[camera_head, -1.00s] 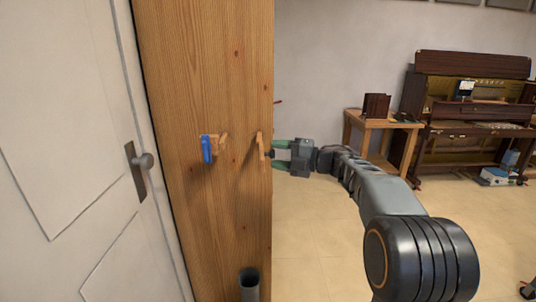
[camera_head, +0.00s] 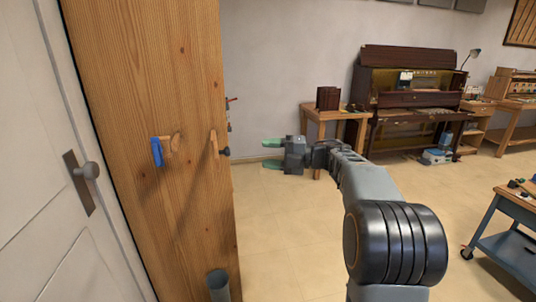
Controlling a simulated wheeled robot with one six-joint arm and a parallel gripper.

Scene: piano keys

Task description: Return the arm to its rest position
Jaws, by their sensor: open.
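My gripper (camera_head: 272,154) is open and empty in the head view. Its two green fingers point left toward the wooden panel (camera_head: 150,90), with a gap of bare wall and floor between them. My arm reaches in from the lower right, bent at a large dark joint. On the panel are two wooden pegs. A blue object (camera_head: 157,152) hangs on the left peg, and the right peg (camera_head: 214,142) has a small dark thing at its end.
A white door (camera_head: 40,200) with a handle stands at the left. A small wooden table (camera_head: 330,115) and an open upright piano (camera_head: 410,95) stand at the back. A blue cart (camera_head: 505,235) is at the right edge. The floor between is clear.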

